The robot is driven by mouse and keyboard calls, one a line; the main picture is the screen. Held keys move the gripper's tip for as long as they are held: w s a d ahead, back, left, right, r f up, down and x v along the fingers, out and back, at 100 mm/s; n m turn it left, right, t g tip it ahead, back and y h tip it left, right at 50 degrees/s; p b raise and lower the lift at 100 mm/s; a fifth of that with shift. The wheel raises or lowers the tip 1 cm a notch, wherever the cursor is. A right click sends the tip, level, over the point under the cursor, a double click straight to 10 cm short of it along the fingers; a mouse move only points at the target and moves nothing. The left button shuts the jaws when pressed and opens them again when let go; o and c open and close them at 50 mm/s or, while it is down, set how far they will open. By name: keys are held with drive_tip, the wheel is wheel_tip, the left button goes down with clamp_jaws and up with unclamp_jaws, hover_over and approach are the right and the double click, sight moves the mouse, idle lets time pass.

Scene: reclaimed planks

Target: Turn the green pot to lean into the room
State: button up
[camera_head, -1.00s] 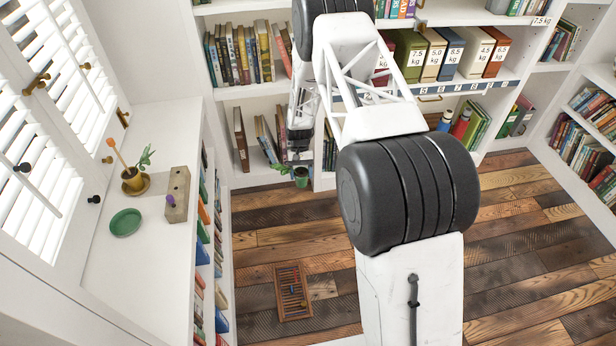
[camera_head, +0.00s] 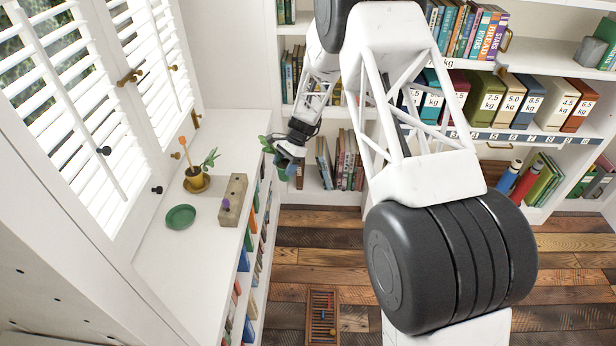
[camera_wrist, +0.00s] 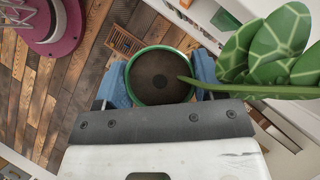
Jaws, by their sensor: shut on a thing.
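The green pot (camera_wrist: 160,48) is between the blue-padded fingers of my gripper (camera_wrist: 161,82), which is shut on it in the wrist view. I look down into its round rim and dark soil; a stem leans right to large patterned green leaves (camera_wrist: 268,52). In the head view my gripper (camera_head: 290,152) holds the pot in the air beside the far end of the white counter (camera_head: 160,262); the plant's leaves (camera_head: 267,144) stick out to the left. The pot is small and partly hidden there. An empty green saucer (camera_head: 180,217) lies on the counter.
A yellow pot (camera_head: 196,184) with a plant and an orange-topped stick stands on the counter by the shuttered window. A wooden block (camera_head: 233,200) with a purple piece is beside it. Bookshelves line the back. An abacus-like frame (camera_head: 322,316) lies on the plank floor.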

drive_tip(key=s+a+r+m+t, duration=0.1)
drive_tip(key=s+a+r+m, duration=0.1)
drive_tip(key=a, duration=0.4)
drive_tip(key=s+a+r+m+t+y, duration=0.1)
drive_tip(key=s+a+r+m+t, duration=0.1)
drive_tip(key=a, duration=0.4)
drive_tip(key=s+a+r+m+t, duration=0.1)
drive_tip(key=s+a+r+m, duration=0.1)
drive_tip(key=a, duration=0.4)
drive_tip(key=shift+s+a+r+m+t+y, duration=0.1)
drive_tip(key=shift+s+m+t+y, duration=0.2)
drive_tip(key=shift+m, duration=0.4)
drive_tip(key=shift+s+a+r+m+t+y, duration=0.1)
drive_tip(key=shift+s+m, duration=0.3)
drive_tip(key=shift+m, duration=0.3)
drive_tip(key=shift+s+a+f+m+t+h, duration=0.45)
drive_tip(key=shift+s+a+m+t, duration=0.4)
drive_tip(key=shift+s+a+m, duration=1.15)
drive_tip(key=shift+s+a+f+m+t+h, duration=0.4)
drive_tip(key=shift+s+a+m+t, duration=0.7)
drive_tip(key=shift+s+a, duration=1.45)
drive_tip(key=shift+s+a+f+m+t+h, duration=0.45)
drive_tip(key=shift+s+a+m+t, duration=0.1)
drive_tip(key=shift+s+a+m, duration=1.6)
drive_tip(key=shift+s+a, duration=0.1)
drive_tip(key=shift+s, duration=0.1)
drive_tip(key=shift+f, duration=0.15)
drive_tip(key=shift+f, duration=1.35)
